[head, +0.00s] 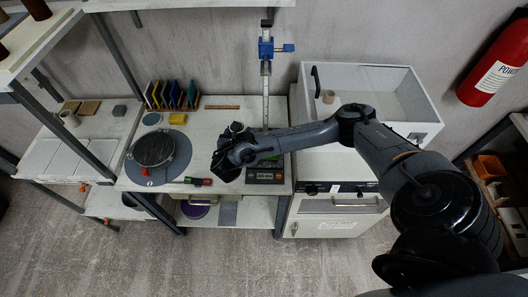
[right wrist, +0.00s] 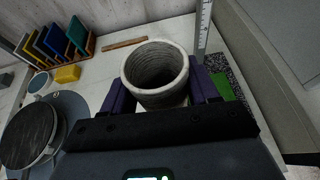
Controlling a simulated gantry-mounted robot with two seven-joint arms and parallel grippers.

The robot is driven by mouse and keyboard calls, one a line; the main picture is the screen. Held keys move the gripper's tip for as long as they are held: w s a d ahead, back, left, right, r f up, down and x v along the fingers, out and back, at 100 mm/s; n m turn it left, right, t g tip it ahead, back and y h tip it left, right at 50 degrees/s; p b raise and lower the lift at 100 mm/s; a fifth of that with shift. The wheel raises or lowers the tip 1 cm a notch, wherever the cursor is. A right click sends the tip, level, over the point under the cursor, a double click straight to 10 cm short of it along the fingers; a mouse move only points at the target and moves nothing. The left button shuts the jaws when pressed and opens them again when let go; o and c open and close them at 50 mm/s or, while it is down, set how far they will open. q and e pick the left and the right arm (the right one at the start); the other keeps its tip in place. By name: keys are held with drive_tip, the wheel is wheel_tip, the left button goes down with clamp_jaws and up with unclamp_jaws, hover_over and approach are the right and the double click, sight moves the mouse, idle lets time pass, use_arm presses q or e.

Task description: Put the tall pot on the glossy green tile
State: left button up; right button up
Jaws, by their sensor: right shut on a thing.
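A pale grey clay pot (right wrist: 157,75) with an open round mouth is in my right gripper (right wrist: 160,95), between its two purple-edged fingers. In the head view my right gripper (head: 226,160) is over the middle of the bench, and the dark wrist hides most of the pot. A green tile (right wrist: 223,87) lies flat on a dark speckled slab (right wrist: 234,72), to the right of the pot in the right wrist view. A bit of green (head: 270,159) also shows beside the arm in the head view. My left gripper is out of view.
A turntable wheel (head: 152,150) stands left of the gripper. A rack of coloured tiles (head: 170,95) is behind it. A height gauge (head: 266,85) rises close behind the arm. A scale (head: 265,176) sits at the front edge, beside a white kiln cabinet (head: 335,205).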

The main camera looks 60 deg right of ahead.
drive_tip(key=s+d+b, duration=0.4)
drive_tip(key=s+d, duration=0.1)
drive_tip(key=d, duration=0.3)
drive_tip(key=shift+n+t, duration=0.4)
drive_tip(key=f+b, duration=0.1)
drive_tip(key=f, duration=0.1)
drive_tip(key=f+b, duration=0.3)
drive_tip(key=f, duration=0.1)
drive_tip(key=shift+s+d, duration=0.2)
drive_tip(key=shift+s, duration=0.15)
wheel_tip(320, 180, down, 4)
drive_tip(key=b, duration=0.3)
drive_tip(key=shift+f+b, duration=0.3)
drive_tip(key=shift+f+y, duration=0.1)
drive_tip(key=shift+y, duration=0.2)
drive_tip(key=o, duration=1.1)
